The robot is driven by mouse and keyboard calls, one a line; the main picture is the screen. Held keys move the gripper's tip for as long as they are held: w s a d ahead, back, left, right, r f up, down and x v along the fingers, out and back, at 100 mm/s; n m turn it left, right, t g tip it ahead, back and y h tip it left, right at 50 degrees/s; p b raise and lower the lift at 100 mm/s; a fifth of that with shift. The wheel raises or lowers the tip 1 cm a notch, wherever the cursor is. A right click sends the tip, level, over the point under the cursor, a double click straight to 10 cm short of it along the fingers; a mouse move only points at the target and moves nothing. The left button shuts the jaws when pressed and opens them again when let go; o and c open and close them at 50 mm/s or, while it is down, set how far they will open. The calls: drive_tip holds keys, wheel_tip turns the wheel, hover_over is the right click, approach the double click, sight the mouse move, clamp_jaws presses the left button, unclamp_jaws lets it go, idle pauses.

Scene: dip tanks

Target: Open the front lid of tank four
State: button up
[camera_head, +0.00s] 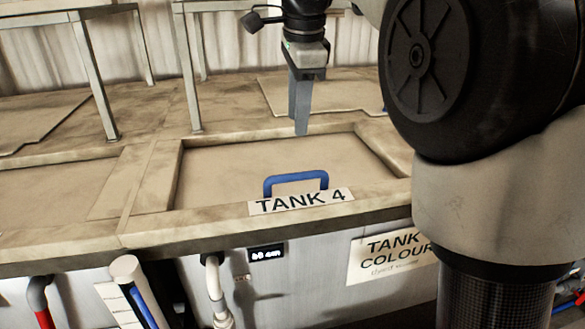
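The front lid (235,170) of tank four is a beige panel set in a raised frame, and it lies flat and shut. A blue handle (296,178) stands up near its front edge, just behind the white "TANK 4" label (301,200). My gripper (301,130) hangs from the top, pointing down, above and behind the handle in the picture. It does not appear to touch the handle. I see its fingers nearly edge-on, so the gap between them does not show.
Metal-legged frames (92,75) stand behind the lids. A "TANK COLOUR" sign (392,255), a small display (267,253) and pipes (215,290) are on the tank front. My own arm covers the right side. The space around the handle is clear.

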sight(294, 174)
drive_tip(key=w+f+b, duration=0.1)
drive_tip(key=f, duration=0.4)
drive_tip(key=w+f+b, duration=0.1)
drive_tip(key=f, duration=0.4)
drive_tip(key=w+f, duration=0.1)
drive_tip(key=f, duration=0.4)
drive_tip(key=shift+a+b, duration=0.3)
drive_tip(key=shift+b, duration=0.1)
drive_tip(key=shift+c, duration=0.5)
drive_tip(key=shift+r, duration=0.1)
clamp_jaws()
